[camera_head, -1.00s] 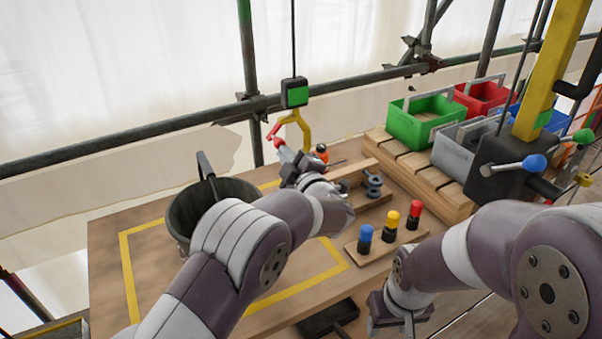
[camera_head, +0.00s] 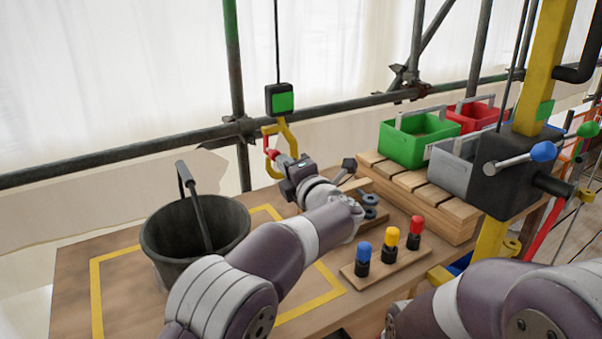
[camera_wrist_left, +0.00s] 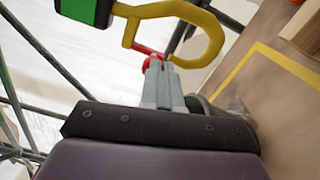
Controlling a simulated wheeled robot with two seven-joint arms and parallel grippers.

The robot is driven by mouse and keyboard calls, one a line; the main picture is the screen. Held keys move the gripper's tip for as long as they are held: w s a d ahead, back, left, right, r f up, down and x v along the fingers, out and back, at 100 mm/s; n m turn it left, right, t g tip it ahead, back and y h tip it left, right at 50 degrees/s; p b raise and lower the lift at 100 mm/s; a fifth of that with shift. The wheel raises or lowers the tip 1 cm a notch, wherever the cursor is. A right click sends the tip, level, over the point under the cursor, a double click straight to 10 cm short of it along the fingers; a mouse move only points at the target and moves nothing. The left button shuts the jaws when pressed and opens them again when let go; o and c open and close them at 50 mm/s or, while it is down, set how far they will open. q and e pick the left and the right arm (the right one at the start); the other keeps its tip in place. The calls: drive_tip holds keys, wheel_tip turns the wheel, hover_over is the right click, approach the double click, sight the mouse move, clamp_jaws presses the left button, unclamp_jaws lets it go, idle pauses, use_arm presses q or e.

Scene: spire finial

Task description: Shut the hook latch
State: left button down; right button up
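The yellow hook (camera_head: 286,134) hangs from a black block with a green face (camera_head: 281,100). It also shows at the top of the left wrist view (camera_wrist_left: 205,30). Its red latch (camera_head: 271,154) is at the hook's left side; in the left wrist view the latch (camera_wrist_left: 146,50) runs across between the two yellow parts, its rounded end at my fingertips. My left gripper (camera_head: 281,160) has its fingers together, against or very close to the latch; exact contact is partly hidden. My right gripper is outside the frames.
A black bucket (camera_head: 165,236) stands on the wooden table (camera_head: 75,255) left of my left arm. A board with blue, yellow and red pegs (camera_head: 413,257) lies to the right. Green (camera_head: 403,150), red and grey bins stand behind on a pallet. A scaffold pipe (camera_head: 130,151) crosses behind the hook.

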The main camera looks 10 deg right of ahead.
use_arm(q)
drive_tip(key=c, duration=1.4)
unclamp_jaws()
drive_tip(key=shift+w+a, duration=0.25)
drive_tip(key=shift+a, duration=0.4)
drive_tip(key=shift+o, duration=0.2)
drive_tip(key=shift+d+f, duration=0.1)
drive_tip(key=shift+d, duration=0.35)
drive_tip(key=shift+s+f, duration=0.1)
drive_tip(key=shift+f, duration=0.1)
drive_tip(key=o, duration=0.5)
drive_tip(key=shift+d+f+b, duration=0.2)
drive_tip(key=shift+b, duration=0.1)
drive_tip(key=shift+c, duration=0.2)
drive_tip(key=b+v, duration=0.3)
drive_tip(key=v, duration=0.9)
drive_tip(key=shift+s+d+b, duration=0.25)
drive_tip(key=shift+s+b, duration=0.05)
drive_tip(key=shift+b, duration=0.05)
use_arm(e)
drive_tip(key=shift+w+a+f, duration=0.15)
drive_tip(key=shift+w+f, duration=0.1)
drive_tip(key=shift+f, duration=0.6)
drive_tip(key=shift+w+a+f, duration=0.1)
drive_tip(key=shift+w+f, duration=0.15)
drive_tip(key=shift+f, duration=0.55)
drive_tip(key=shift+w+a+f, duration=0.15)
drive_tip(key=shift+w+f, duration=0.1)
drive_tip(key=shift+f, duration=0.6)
